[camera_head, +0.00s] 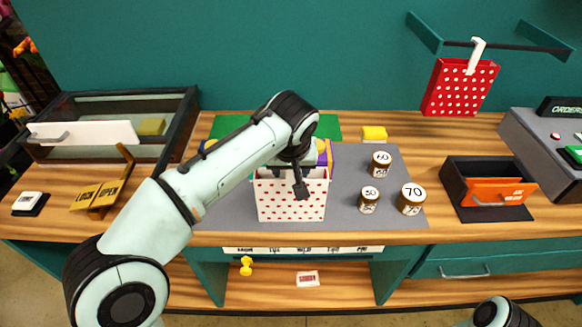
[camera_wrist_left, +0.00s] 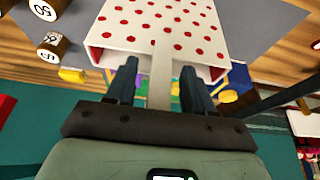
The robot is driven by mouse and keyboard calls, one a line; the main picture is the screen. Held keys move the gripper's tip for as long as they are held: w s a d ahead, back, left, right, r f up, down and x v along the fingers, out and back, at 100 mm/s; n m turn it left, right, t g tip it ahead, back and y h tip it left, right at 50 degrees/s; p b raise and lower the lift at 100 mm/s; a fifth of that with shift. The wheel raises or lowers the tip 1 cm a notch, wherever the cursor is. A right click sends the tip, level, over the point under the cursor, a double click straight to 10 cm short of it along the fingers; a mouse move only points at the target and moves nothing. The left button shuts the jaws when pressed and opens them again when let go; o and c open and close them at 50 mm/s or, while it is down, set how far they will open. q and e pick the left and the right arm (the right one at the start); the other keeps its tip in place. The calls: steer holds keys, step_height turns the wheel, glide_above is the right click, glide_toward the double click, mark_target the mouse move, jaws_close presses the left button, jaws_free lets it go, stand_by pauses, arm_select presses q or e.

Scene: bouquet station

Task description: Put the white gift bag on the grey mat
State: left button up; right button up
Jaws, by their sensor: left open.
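The white gift bag (camera_head: 292,200) with red dots stands upright on the grey mat (camera_head: 345,208) in the head view. It also shows in the left wrist view (camera_wrist_left: 165,28), its dotted face towards the top. My left gripper (camera_head: 300,180) is at the bag's top edge, and its arm hides part of the bag's rear. In the left wrist view the two fingers (camera_wrist_left: 155,88) are apart, with a pale strip of the bag, likely its handle, between them. Coloured items show in or behind the bag's opening. My right gripper is not in view; only part of my right arm shows at the bottom.
Several jars with number lids, one marked 70 (camera_head: 411,199), stand on the mat right of the bag. A red dotted bag (camera_head: 459,88) hangs from a rail. An open box with an orange front (camera_head: 497,191) is at right, a glass-topped case (camera_head: 112,118) at left.

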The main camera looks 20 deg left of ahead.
arm_select(q)
steer(key=p+v, duration=0.2)
steer(key=v, duration=1)
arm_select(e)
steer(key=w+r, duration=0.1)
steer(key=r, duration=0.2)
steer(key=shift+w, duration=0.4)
arm_select(q)
steer(key=shift+s+r, duration=0.1)
